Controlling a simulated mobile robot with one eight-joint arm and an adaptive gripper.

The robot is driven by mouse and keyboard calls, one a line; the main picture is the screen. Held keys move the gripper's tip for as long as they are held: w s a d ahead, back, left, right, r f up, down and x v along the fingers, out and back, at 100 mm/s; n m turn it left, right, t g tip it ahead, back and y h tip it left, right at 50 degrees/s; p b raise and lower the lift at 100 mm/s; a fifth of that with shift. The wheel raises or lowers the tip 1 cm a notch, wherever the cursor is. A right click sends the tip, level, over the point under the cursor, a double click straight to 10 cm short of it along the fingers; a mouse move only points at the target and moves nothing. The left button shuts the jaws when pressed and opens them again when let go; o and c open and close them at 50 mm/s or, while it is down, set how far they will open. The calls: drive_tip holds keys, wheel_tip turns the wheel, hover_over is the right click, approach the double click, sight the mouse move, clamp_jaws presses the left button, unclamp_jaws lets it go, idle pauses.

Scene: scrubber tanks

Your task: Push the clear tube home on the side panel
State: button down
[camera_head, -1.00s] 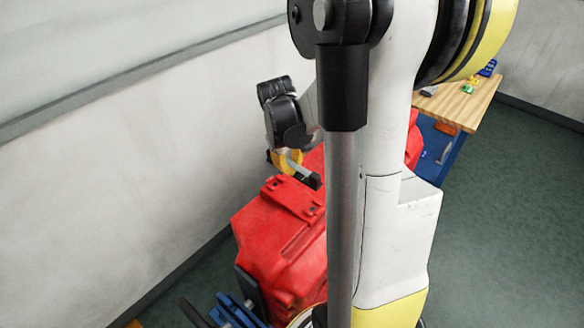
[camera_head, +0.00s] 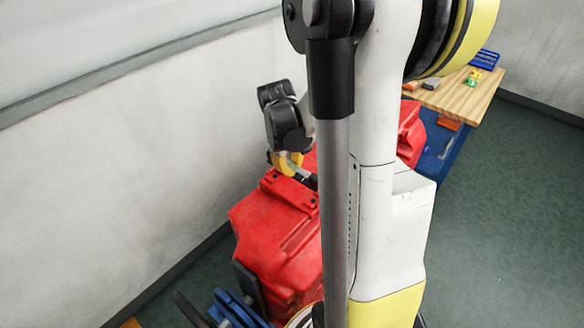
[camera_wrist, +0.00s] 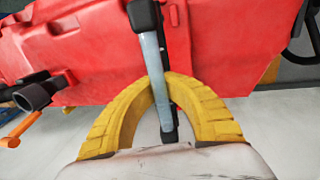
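The clear tube (camera_wrist: 153,55) stands nearly upright in the middle of the wrist view, leaning slightly. A black fitting (camera_wrist: 143,15) covers its upper end, against the red side panel (camera_wrist: 85,45); I cannot tell how deeply the tube sits there. Its lower end is dark and lies between the fingers, near my palm. My gripper (camera_wrist: 161,82) has yellow ribbed fingers that arch together, with their tips closed around the tube. In the head view my gripper (camera_head: 287,163) is beside the red tank (camera_head: 275,235), with a short grey piece of the tube showing; my arm hides much there.
A black pipe stub (camera_wrist: 33,94) and an orange lever (camera_wrist: 20,130) are left of the fingers. A black hose (camera_wrist: 306,30) is at the right. A wooden-topped bench (camera_head: 455,97) with small items stands behind; open floor (camera_head: 500,200) lies to the right.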

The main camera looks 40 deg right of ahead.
sight(292, 188)
drive_tip(key=shift+f, duration=0.15)
drive_tip(key=shift+a+f+b, duration=0.1)
drive_tip(key=shift+f+b, duration=1.15)
drive_tip(key=shift+f, duration=0.1)
drive_tip(key=shift+f, duration=0.1)
drive_tip(key=shift+f+b, duration=0.6)
drive_tip(key=shift+b, duration=0.05)
drive_tip(key=shift+f+b, duration=0.45)
drive_tip(key=shift+f, duration=0.05)
drive_tip(key=shift+s+f+b, duration=0.1)
drive_tip(key=shift+f+b, duration=0.35)
drive_tip(key=shift+f, duration=0.05)
idle(0.4)
drive_tip(key=c, duration=1.5)
unclamp_jaws()
drive_tip(key=shift+a, duration=0.1)
drive_tip(key=shift+c, duration=0.2)
